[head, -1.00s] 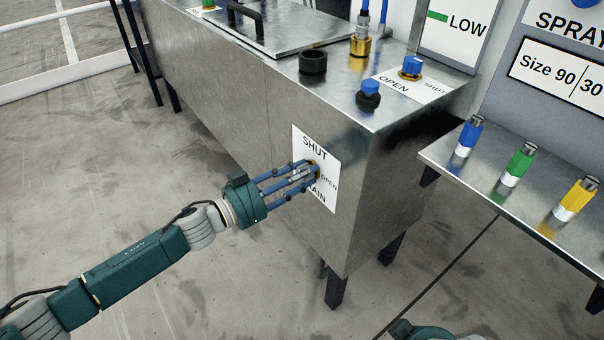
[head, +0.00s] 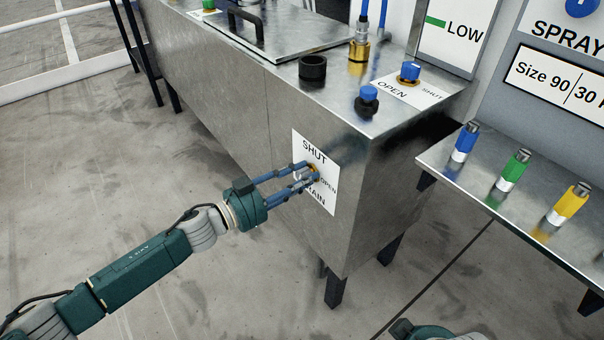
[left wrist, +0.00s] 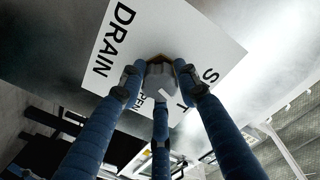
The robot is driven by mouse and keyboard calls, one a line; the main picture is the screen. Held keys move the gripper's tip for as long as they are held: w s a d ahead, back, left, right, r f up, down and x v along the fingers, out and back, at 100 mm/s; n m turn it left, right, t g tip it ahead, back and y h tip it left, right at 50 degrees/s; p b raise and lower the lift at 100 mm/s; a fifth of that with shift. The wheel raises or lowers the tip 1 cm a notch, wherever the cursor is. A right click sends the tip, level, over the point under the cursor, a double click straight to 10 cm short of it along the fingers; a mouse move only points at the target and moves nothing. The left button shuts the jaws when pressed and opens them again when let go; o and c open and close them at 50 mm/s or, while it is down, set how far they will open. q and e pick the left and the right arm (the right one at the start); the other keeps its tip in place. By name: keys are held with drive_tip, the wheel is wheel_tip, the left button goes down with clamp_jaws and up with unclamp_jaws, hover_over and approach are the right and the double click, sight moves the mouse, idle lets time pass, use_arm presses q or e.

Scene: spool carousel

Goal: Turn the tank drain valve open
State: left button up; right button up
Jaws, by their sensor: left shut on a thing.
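The tank drain valve (left wrist: 160,72) is a small grey knob with a white mark, on a brass-coloured base, at the front of the steel tank (head: 225,105). A white label (head: 327,172) behind it reads SHUT, OPEN and DRAIN. My left gripper (head: 312,174) reaches it from the left, its three blue fingers closed around the knob. In the left wrist view the fingertips (left wrist: 160,82) sit around the knob, and the white mark lies near the OPEN lettering, which a finger partly covers.
On the tank top are a blue-handled valve (head: 410,71) with its own OPEN/SHUT label, a blue-capped fitting (head: 368,98) and a black ring (head: 312,68). The floor at left is clear.

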use_arm(q)
drive_tip(key=shift+m, duration=0.5)
drive_tip(key=shift+m+p, duration=0.4)
drive_tip(key=shift+m, duration=0.5)
drive_tip(key=m, duration=0.2)
drive_tip(key=shift+f+m, duration=0.1)
drive_tip(key=shift+m, duration=0.2)
drive_tip(key=shift+m+y+p, duration=0.3)
drive_tip(key=shift+m, duration=1.5)
drive_tip(key=m, duration=0.3)
drive_tip(key=shift+m+b, duration=0.3)
drive_tip(key=shift+m, duration=0.7)
use_arm(e)
drive_tip(key=shift+x, duration=1.6)
drive_tip(key=shift+r, duration=0.15)
use_arm(q)
drive_tip(key=shift+a, duration=0.1)
